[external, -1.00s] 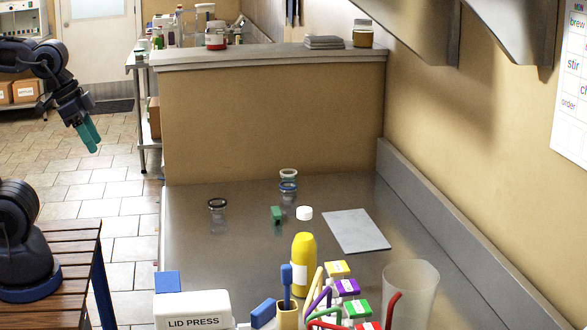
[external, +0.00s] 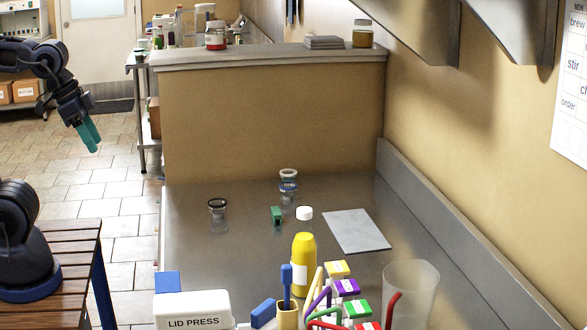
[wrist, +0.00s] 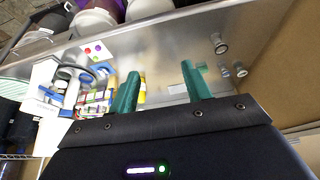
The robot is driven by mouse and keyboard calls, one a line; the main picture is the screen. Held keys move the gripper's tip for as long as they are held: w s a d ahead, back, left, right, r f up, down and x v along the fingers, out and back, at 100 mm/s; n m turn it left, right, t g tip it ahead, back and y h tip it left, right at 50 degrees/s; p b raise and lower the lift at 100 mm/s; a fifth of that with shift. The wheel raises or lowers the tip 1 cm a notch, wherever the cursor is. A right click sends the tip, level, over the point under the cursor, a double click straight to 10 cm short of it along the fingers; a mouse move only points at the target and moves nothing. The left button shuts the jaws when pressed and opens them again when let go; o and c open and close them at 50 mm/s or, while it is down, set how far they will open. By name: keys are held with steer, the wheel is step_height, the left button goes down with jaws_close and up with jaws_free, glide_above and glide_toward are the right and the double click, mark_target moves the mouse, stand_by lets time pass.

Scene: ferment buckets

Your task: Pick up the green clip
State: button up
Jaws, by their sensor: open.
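The green clip (external: 277,215) stands on the steel counter between two small glass jars, left of a white cap. My gripper (external: 92,146) hangs high at the far left, well away from the clip and beyond the counter's left edge. Its two teal fingers point down. In the wrist view my gripper (wrist: 160,70) is open, with nothing between the fingers.
A dark-rimmed jar (external: 217,210) stands left of the clip. A pale-rimmed jar (external: 288,185) stands behind it. The white cap (external: 304,213) is on its right. A yellow bottle (external: 303,262) and several boxes are in front. A grey mat (external: 356,231) lies right.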

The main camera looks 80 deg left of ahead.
steer(key=shift+w, duration=0.15)
steer(key=shift+c, duration=0.2)
stand_by(0.4)
steer(key=m+g, duration=0.5)
steer(key=m, duration=1.3)
glide_above(276, 210)
step_height(276, 210, down, 26)
steer(key=shift+w+d+r, duration=0.1)
steer(key=shift+w, duration=0.05)
steer(key=shift+f, duration=2.7)
jaws_close()
